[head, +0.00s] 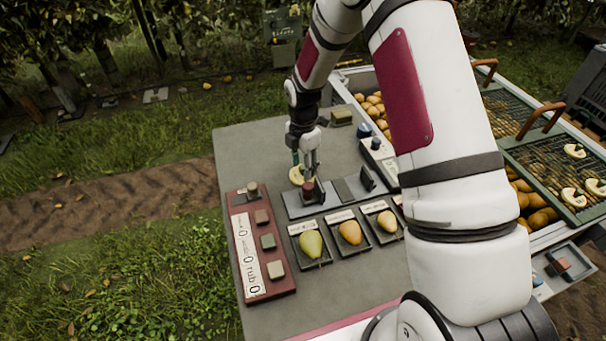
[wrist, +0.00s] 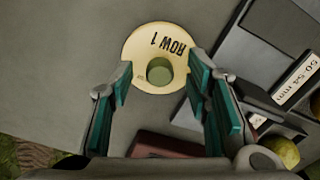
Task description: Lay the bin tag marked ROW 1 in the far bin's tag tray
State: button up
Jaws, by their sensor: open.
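The ROW 1 tag (wrist: 145,45) is a round cream disc with a raised green knob (wrist: 159,72) in its middle. It lies on the grey table. In the head view the tag (head: 296,176) is partly hidden behind my gripper (head: 310,170). My gripper (wrist: 160,70) is open, with its teal-lined fingers on either side of the knob in the wrist view. I cannot tell whether they touch it. I cannot make out the far bin's tag tray; my arm covers part of the bins.
A red board (head: 267,290) with several blocks stands at the table's left. Pears sit in labelled trays (head: 312,263) in front. Bins of pears with green mesh (head: 545,150) are at right, with pale cream pieces on top. A grey tray (head: 545,283) is at lower right.

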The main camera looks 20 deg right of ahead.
jog(key=shift+f, duration=0.6)
grip_shut()
